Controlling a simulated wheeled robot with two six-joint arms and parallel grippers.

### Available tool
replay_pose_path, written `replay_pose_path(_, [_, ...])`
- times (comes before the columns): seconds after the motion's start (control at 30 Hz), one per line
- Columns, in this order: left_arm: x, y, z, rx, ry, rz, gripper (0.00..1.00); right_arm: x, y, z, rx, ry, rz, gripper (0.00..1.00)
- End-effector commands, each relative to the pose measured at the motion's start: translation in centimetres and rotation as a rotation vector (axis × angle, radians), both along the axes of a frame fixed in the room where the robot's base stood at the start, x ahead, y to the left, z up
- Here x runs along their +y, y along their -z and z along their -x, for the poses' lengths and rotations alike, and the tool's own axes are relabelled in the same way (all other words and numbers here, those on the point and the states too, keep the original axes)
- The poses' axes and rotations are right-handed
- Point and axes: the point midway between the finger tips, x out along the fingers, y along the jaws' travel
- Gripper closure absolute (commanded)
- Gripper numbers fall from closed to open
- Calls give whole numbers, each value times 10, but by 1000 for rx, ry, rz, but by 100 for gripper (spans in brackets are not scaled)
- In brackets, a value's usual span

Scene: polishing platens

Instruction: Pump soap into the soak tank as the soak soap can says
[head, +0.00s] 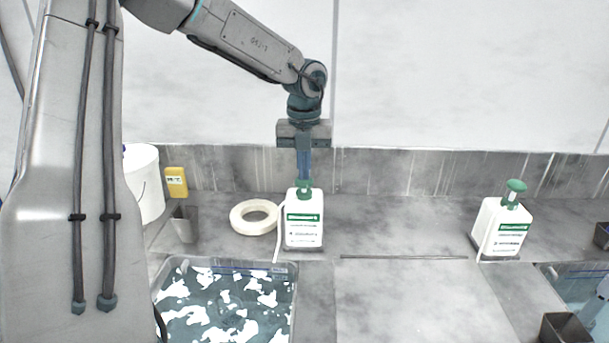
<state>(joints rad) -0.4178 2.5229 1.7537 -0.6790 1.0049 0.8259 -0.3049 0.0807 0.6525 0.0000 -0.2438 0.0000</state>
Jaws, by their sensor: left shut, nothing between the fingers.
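A white can with a green label (304,236) stands behind a foamy tank (292,310) at the lower left. Its green pump head (303,187) sits low, close to the can's top. A thin white spout hangs from it towards the tank's back right corner. My left gripper (304,178) is shut and empty, pointing straight down onto the pump head, apparently touching it. A second white can (503,232) with a raised green pump (515,186) stands at the right, beside another tank of blue liquid (575,280). The label text is too small to read.
A roll of white tape (238,222) lies left of the near can. A yellow device (176,182), a grey holder (184,225) and a white bucket (148,185) stand farther left. Dark boxes (565,328) sit at the right. The counter between the cans is clear.

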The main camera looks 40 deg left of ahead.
Motion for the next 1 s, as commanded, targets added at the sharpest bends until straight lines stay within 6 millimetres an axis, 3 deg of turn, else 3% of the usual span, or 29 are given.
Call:
replay_pose_path(0.27, [-1,-3,1,5,0,2,100,0,-2,0,0,0,0,64])
replay_pose_path(0.67, [0,-30,1,3,1,1,100,0,-11,0,0,0,0,64])
replay_pose_path(1.0, [0,-31,1,3,0,1,100,0,-11,0,0,0,0,64])
